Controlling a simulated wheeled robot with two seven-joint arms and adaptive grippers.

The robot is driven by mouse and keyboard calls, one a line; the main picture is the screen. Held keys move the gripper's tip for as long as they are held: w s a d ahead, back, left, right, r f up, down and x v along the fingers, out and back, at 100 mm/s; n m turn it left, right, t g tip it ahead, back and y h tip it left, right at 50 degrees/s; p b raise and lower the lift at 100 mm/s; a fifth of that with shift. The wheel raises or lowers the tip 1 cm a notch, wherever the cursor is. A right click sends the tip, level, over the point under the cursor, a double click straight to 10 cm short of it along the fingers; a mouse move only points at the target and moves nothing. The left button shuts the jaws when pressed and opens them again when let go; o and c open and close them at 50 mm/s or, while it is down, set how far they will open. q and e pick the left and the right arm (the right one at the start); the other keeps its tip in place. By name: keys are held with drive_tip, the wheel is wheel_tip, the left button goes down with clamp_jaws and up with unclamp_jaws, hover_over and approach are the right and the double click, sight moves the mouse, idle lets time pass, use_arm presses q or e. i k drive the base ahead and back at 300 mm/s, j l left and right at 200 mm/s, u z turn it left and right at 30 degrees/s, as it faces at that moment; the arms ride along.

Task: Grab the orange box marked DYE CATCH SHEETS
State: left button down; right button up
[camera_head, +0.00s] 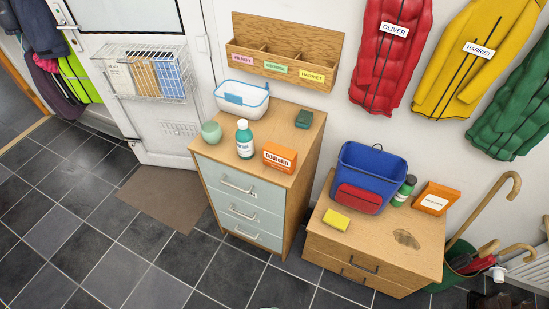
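Two orange boxes are in view. One orange box with a white panel (436,198) stands tilted-looking at the back right of the low wooden chest, beside a green bottle; its small print is too small to read. The other orange box (280,157) stands at the front right of the taller drawer cabinet, with bold white lettering that I cannot read surely. I cannot tell from the print which one is marked DYE CATCH SHEETS. Neither of my grippers is in view.
The low chest (392,256) also bears a blue bag (372,163), a green bottle (404,190) and a yellow sponge (336,220). The drawer cabinet (209,167) bears a white basket (242,98) and a teal bottle (244,140). Canes stand at right. Tiled floor in front is clear.

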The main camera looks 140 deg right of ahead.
sight(276, 156)
drive_tip(key=z, duration=4.75)
drive_tip(key=i+l+u, duration=0.2)
drive_tip(key=l, duration=0.35)
drive_tip(key=l+u, duration=0.2)
drive_tip(key=l, duration=0.4)
